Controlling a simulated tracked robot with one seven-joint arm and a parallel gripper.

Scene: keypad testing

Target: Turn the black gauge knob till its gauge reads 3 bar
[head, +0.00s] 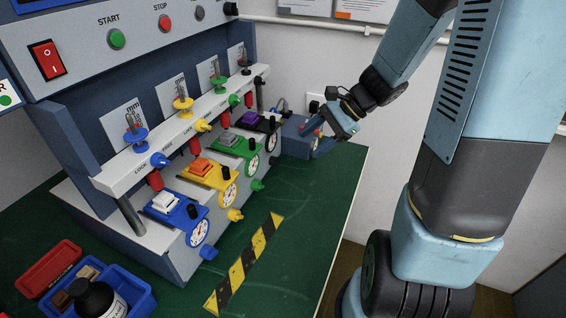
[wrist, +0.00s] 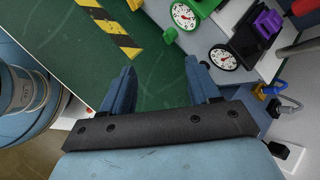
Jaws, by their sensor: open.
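The black gauge (wrist: 223,57), with a white dial, sits at the front of the black station with a purple button (wrist: 268,24). In the head view the gauge (head: 271,141) is partly visible at the far end of the row; its reading is too small to tell. The black gauge knob is mostly hidden; a dark piece beside the right finger in the wrist view may be it. My gripper (wrist: 160,76) is open and empty, with its right finger close to the black gauge. In the head view my gripper (head: 320,140) is beyond the far end of the row.
Green (head: 252,163), yellow (head: 228,194) and blue (head: 199,233) gauges line the panel front, with coloured knobs sticking out. The green table (head: 300,235) is clear beside a striped strip (head: 243,265). Cables and a wall socket (wrist: 279,150) are near the right finger.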

